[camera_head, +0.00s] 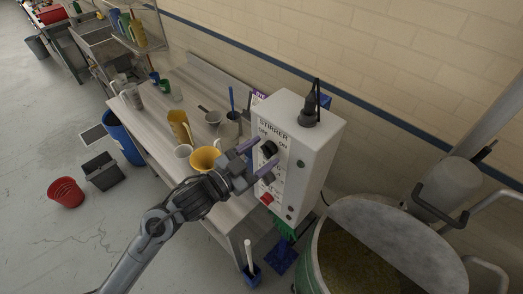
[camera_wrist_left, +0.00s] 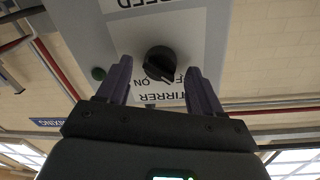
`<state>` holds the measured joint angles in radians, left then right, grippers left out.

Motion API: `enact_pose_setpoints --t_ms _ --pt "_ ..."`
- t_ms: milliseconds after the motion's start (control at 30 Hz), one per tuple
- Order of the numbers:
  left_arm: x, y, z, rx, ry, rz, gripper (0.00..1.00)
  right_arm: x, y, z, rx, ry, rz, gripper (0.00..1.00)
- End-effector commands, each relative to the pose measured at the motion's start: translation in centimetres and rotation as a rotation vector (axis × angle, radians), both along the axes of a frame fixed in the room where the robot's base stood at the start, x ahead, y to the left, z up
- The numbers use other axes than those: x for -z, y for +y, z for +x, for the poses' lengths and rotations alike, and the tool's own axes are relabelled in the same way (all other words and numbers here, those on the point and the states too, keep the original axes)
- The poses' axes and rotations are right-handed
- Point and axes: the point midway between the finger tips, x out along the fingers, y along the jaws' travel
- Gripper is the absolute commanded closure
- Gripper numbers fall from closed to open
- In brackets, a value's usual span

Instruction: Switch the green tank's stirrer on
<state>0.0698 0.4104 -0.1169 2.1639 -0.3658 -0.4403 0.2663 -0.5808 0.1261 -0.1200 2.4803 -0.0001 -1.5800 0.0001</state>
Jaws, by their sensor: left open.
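A light grey control box (camera_head: 293,145) labelled STIRRER stands at the end of the bench, beside the green tank (camera_head: 312,262). A black rotary knob (camera_head: 269,149) is on its face between the OFF and ON marks. My left gripper (camera_head: 257,157) is open in front of the box, its two purple fingers either side of the knob. The left wrist view shows the knob (camera_wrist_left: 160,62) between the fingertips of the gripper (camera_wrist_left: 159,68), the labels upside down. I cannot tell whether the fingers touch it or which mark it points to. My right gripper is not in view.
A red button (camera_head: 266,198) sits lower on the box, and a black plug-like fitting (camera_head: 309,108) on its top. A blue bin (camera_head: 122,138) stands on the floor.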

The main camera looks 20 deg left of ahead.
Motion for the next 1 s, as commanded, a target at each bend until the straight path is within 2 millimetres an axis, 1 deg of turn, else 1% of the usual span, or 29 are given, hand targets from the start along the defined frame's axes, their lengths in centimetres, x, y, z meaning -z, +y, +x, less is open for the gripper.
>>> enact_pose_setpoints --t_ms 133,367,400,733,767,1000 --pt "-0.03 -0.23 0.47 0.000 0.000 -0.001 0.34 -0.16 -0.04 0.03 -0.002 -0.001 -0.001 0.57" --pt "0.02 -0.26 0.50 0.000 0.000 0.000 0.34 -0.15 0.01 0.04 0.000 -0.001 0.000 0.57" --pt "0.02 -0.26 0.49 0.000 0.000 0.000 0.36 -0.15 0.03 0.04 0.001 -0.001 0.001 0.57" --pt "0.00 -0.23 0.48 -0.001 0.000 0.000 0.86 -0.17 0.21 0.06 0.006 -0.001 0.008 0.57" --pt "0.00 -0.23 0.48 -0.001 0.000 0.000 0.88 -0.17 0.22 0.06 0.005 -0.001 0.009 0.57" --pt "0.01 -0.20 0.48 -0.001 -0.010 0.021 0.88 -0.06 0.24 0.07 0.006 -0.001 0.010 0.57"
